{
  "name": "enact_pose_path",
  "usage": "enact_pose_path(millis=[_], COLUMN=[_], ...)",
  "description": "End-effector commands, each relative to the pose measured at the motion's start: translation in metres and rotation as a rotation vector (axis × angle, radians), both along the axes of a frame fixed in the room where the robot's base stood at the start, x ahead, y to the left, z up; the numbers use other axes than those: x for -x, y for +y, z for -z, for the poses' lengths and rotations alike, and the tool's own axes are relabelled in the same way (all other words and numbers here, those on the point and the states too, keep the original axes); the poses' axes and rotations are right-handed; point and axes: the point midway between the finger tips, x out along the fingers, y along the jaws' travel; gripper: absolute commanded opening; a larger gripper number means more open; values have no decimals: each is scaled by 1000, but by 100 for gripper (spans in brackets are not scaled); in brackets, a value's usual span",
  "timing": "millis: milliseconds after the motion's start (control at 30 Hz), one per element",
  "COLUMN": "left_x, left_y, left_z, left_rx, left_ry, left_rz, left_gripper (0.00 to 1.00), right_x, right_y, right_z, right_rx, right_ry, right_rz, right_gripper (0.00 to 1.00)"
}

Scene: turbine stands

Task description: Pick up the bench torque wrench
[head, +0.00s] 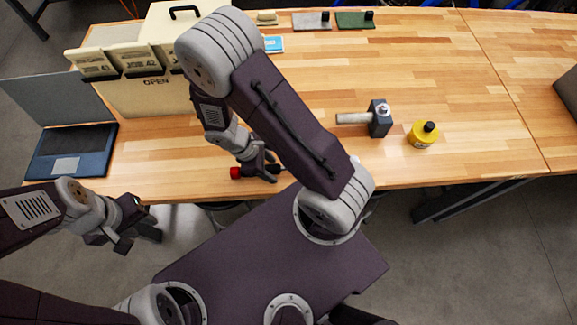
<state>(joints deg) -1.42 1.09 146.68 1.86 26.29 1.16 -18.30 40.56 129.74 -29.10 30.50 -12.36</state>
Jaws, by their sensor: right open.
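The bench torque wrench (237,172), as far as I can tell, is the slim dark tool with a red end lying near the front edge of the wooden bench. Part of it is hidden behind my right gripper (266,171). My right gripper is open, with its fingers down at the dark part of the tool, just right of the red end. I cannot tell whether the fingers touch it. My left gripper (138,238) is off the bench's front edge at the lower left, with its fingers apart and nothing between them.
A laptop (75,150) and a cream box marked OPEN (150,95) stand at the left. Small tools (312,21) lie along the back. The bench's middle right is clear.

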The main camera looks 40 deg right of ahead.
Motion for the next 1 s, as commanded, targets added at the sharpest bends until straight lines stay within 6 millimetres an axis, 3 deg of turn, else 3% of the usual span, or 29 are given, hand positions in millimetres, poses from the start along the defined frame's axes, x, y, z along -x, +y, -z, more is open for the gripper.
enact_pose_path(millis=[167,367,1000], left_x=[0,0,0], left_y=[0,0,0], left_z=[0,0,0], left_rx=[0,0,0], left_ry=[0,0,0], left_rz=[0,0,0], left_gripper=[36,36,36], right_x=[0,0,0], right_y=[0,0,0], right_z=[0,0,0], right_rx=[0,0,1], right_ry=[0,0,1], right_rz=[1,0,0], right_gripper=[53,0,0])
